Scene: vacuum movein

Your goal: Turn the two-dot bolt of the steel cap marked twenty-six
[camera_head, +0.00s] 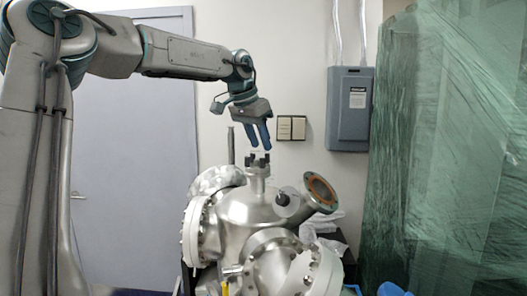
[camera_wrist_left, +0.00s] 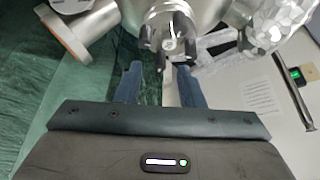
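A steel vacuum chamber (camera_head: 240,208) stands low in the middle of the head view. Bolted round flanges sit on its left side (camera_head: 196,232) and front (camera_head: 318,272). I cannot read a number or make out bolt dots on any of them. My left gripper (camera_head: 263,148) hangs fingers-down just above the chamber's upright top port (camera_head: 258,172), which has dark prongs. In the left wrist view its two blue fingers (camera_wrist_left: 159,72) are apart with nothing between them, and the pronged port (camera_wrist_left: 168,42) lies just beyond the tips. My right gripper is not in view.
A copper-faced open port (camera_head: 320,190) slants up at the chamber's right. Green wrapped material (camera_head: 450,140) fills the right side. A grey electrical box (camera_head: 349,108) and switch plate (camera_head: 291,128) are on the wall.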

